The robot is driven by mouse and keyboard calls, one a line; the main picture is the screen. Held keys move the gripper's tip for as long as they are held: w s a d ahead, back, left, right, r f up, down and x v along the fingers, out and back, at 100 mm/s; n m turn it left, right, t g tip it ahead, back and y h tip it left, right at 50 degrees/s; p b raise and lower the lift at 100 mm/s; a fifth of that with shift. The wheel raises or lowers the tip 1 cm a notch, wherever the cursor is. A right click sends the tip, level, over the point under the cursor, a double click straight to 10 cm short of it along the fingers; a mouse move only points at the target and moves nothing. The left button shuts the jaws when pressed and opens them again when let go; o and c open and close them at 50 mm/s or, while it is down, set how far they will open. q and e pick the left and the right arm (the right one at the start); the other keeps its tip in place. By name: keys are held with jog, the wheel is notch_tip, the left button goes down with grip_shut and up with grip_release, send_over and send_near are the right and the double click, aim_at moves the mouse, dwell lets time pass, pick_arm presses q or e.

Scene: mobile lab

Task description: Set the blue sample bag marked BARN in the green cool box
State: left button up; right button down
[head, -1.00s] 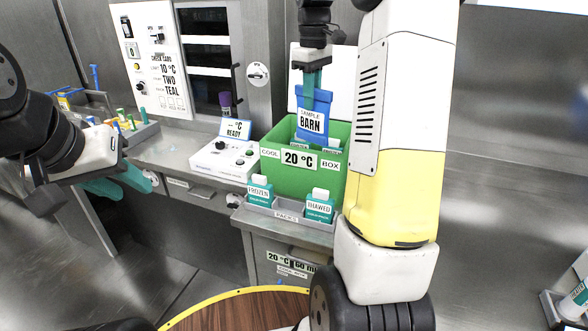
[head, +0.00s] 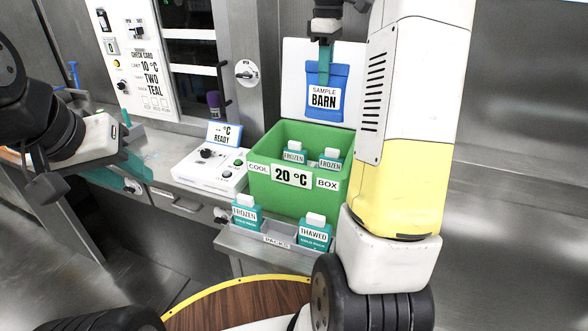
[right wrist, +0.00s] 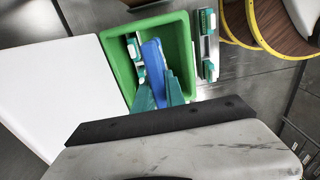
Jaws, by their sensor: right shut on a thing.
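The blue sample bag marked BARN (head: 323,98) hangs upright from my right gripper (head: 324,68), whose teal fingers are shut on its top. In the head view the bag is above the back part of the green cool box (head: 262,185). The right wrist view shows the bag (right wrist: 152,55) from above, over the opening of the cool box (right wrist: 113,58). Two packs marked FROZEN (head: 294,153) stand inside the box, one left and one right. My left gripper (head: 122,160) is off to the left, empty, its teal fingers seeming apart.
A rack with a FROZEN pack (head: 246,211) and a THAWED pack (head: 314,233) stands in front of the box. A white device with a READY display (head: 224,134) is left of it. The box's white lid (head: 296,65) stands open behind.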

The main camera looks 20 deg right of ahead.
notch_tip(320, 180, down, 28)
jog(key=shift+r, duration=0.2)
jog(key=c, duration=1.8)
grip_release()
jog(key=shift+f, duration=0.1)
jog(key=o, duration=0.4)
